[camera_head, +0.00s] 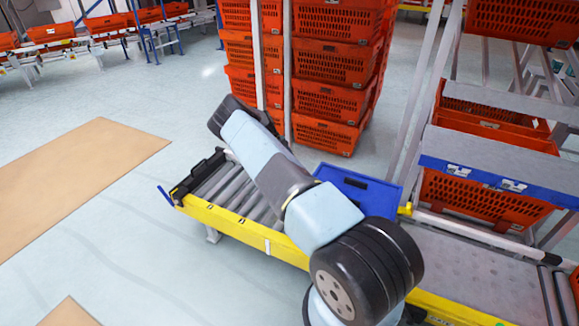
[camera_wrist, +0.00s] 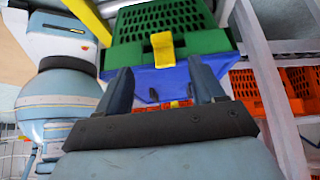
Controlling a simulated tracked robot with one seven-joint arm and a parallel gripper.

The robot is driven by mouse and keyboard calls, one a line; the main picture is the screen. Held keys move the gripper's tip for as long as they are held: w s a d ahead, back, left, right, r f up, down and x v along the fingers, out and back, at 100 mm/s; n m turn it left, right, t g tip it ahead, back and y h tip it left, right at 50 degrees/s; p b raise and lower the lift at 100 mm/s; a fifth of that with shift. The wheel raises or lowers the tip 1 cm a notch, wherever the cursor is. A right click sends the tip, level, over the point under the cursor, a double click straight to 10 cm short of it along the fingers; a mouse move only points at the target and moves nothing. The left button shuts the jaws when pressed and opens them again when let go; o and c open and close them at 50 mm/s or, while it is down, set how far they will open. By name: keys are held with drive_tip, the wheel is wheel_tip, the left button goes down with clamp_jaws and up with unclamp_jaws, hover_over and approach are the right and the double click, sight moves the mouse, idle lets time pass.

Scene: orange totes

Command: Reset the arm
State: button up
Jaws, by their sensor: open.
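My arm (camera_head: 255,160) reaches up and left across the yellow-railed conveyor in the head view, bent at a dark joint. My gripper is hidden in that view. In the wrist view my gripper (camera_wrist: 163,88) shows two dark grey-blue fingers spread apart, with nothing held between them. A blue surface (camera_wrist: 172,72) and a green crate (camera_wrist: 205,41) with a yellow tab (camera_wrist: 162,48) show beyond the fingertips. I cannot tell how far away they are.
A blue tote (camera_head: 365,190) sits by the roller conveyor (camera_head: 225,185), partly behind my arm. Stacked orange totes (camera_head: 335,65) stand behind it. A rack with orange totes (camera_head: 470,195) stands at right; orange totes (camera_wrist: 300,85) also show in the wrist view. Floor at left is open.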

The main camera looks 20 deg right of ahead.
idle(0.5)
wheel_tip(320, 180, up, 13)
drive_tip(key=n+t+y, duration=0.1)
drive_tip(key=n+y, duration=0.1)
drive_tip(key=s+a+r+n+t+y, duration=0.1)
drive_tip(key=s+a+r+n, duration=0.3)
drive_tip(key=r, duration=0.6)
drive_tip(key=s+a+r+n+t+y, duration=0.1)
drive_tip(key=s+r+n+t, duration=0.15)
drive_tip(key=s+r, duration=0.55)
drive_tip(key=s+a+r+n+t+y, duration=0.1)
drive_tip(key=s+a+r+n, duration=0.25)
drive_tip(key=r, duration=0.85)
drive_tip(key=s+a+r+n+t, duration=0.2)
drive_tip(key=s+a+r+n, duration=0.15)
drive_tip(key=s+r, duration=0.45)
drive_tip(key=s+a+r+n+t, duration=0.1)
drive_tip(key=s+n, duration=0.3)
drive_tip(key=s, duration=0.5)
drive_tip(key=s+a+r+n+t, duration=0.1)
drive_tip(key=s+a+n, duration=0.3)
drive_tip(key=s, duration=0.5)
drive_tip(key=s+a+r+n+t, duration=0.1)
drive_tip(key=s+a+n, duration=0.2)
drive_tip(key=s, duration=0.6)
drive_tip(key=shift+n+t+h, duration=0.35)
drive_tip(key=shift+n+h, duration=0.05)
drive_tip(key=shift+n, duration=0.65)
